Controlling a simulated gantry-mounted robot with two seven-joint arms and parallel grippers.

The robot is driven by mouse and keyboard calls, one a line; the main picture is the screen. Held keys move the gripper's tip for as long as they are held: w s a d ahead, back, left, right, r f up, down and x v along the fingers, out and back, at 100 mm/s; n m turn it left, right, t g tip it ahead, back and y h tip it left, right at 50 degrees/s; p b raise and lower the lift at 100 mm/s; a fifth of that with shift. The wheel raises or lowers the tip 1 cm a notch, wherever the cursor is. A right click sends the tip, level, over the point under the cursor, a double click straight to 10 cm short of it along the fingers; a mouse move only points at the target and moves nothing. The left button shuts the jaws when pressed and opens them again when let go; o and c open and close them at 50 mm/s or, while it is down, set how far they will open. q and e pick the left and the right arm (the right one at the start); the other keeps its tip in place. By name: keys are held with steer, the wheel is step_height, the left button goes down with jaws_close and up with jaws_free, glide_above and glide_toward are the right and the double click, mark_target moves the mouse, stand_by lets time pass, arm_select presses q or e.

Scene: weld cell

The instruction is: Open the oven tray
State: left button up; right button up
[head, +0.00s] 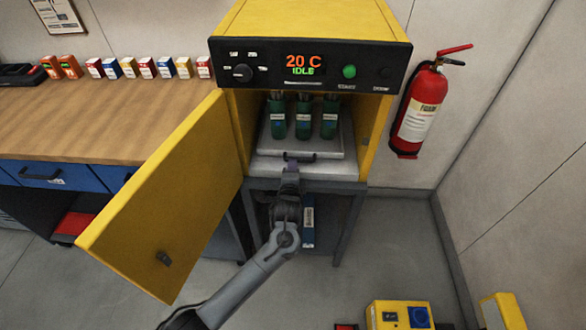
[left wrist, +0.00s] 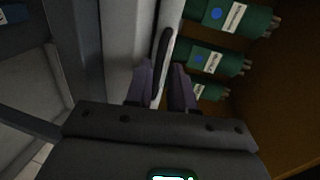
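The oven tray (head: 335,148) is a pale metal sheet inside the yellow oven, with a dark bar handle (head: 299,157) on its front edge. Several green canisters (head: 303,122) stand on it. My left gripper (head: 291,166) is right at the handle. In the left wrist view, its two fingers (left wrist: 163,88) stand apart, with the handle (left wrist: 163,50) reaching between them. A pale strip shows between the fingers, so they look open around the handle; contact cannot be told. The right gripper is in no view.
The yellow oven door (head: 165,205) hangs wide open to the left, beside my arm. A wooden bench (head: 100,120) with small boxes stands behind it. A fire extinguisher (head: 420,110) hangs right of the oven.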

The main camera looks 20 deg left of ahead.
arm_select(q)
steer(key=shift+b+x, duration=0.35)
steer(key=shift+x, duration=0.85)
jaws_close()
